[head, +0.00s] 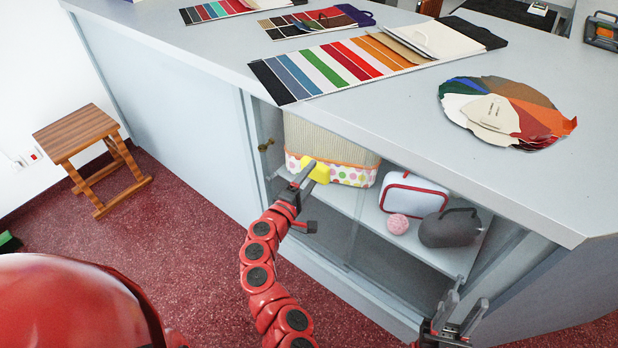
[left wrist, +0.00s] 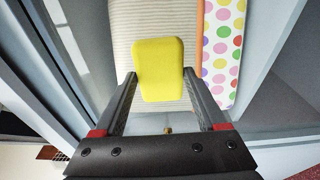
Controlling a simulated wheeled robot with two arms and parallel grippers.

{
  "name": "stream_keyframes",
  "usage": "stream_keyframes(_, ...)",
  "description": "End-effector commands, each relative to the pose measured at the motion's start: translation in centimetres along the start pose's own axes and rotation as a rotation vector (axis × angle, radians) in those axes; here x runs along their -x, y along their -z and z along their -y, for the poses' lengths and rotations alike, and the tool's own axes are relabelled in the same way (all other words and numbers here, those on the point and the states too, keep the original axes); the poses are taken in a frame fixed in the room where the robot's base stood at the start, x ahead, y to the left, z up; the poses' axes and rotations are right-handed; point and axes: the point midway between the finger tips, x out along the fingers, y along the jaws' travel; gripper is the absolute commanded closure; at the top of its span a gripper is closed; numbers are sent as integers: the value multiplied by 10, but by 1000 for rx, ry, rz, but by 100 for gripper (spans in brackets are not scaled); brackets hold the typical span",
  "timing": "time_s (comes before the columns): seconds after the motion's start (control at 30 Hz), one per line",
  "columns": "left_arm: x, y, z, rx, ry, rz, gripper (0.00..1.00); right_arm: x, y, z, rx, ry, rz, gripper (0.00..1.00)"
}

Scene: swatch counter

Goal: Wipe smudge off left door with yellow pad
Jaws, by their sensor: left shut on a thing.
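The yellow pad (head: 320,173) is between the fingertips of my left gripper (head: 303,178), which is shut on it. In the left wrist view the pad (left wrist: 158,68) sticks out past the fingers, in front of a ribbed basket. The pad is at the cabinet front; I cannot tell whether it touches glass. The cabinet's left door seems to be a glass pane (head: 326,232) low at the left of the opening, partly behind my left arm. I cannot make out a smudge. My right gripper (head: 460,318) is open and empty near the cabinet's right end.
Inside the cabinet stand a basket with a dotted band (head: 340,168), a white-and-red case (head: 412,194), a pink ball (head: 397,224) and a dark grey bag (head: 450,228). Colour swatches (head: 345,62) lie on the counter (head: 390,110). A wooden stool (head: 75,135) stands at left.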

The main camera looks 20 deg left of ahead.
Motion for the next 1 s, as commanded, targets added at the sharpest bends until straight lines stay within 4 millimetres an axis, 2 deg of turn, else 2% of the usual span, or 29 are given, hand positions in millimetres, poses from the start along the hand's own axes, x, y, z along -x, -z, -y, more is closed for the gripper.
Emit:
stream_keyframes(0.8, -15, -2, 0, 0, -1, -1, 71, 4, -1, 0, 0, 0, 0, 62)
stream_keyframes(1.0, -12, -17, 1, 1, 0, 0, 71, 3, 0, 0, 0, 0, 0, 62)
